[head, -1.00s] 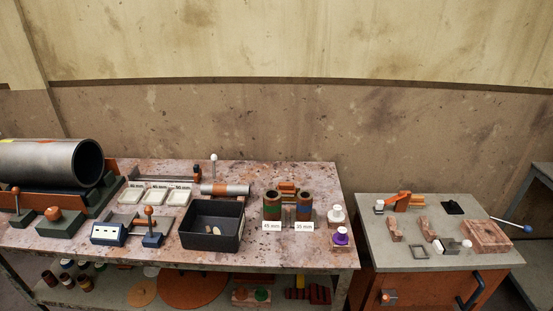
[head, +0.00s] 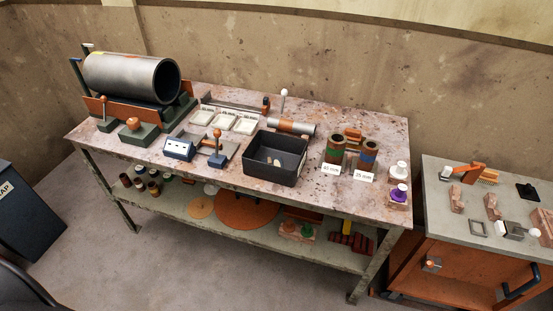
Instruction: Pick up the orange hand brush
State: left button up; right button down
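The orange hand brush (head: 470,171) appears to be the orange item with tan bristles on the grey top of the small cabinet (head: 441,212) at the right. It lies near the cabinet's back left corner, with a small white-ended piece (head: 446,171) at its left. Neither of my grippers is in view.
A long speckled bench (head: 225,182) carries a large steel pipe (head: 130,77), a black bin (head: 275,158) and two banded cylinders. Blocks and a dark pad (head: 527,192) share the cabinet top. Clear floor (head: 200,265) lies in front of the bench.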

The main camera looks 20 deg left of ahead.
aim_at(488, 176)
jog(key=z, duration=1.05)
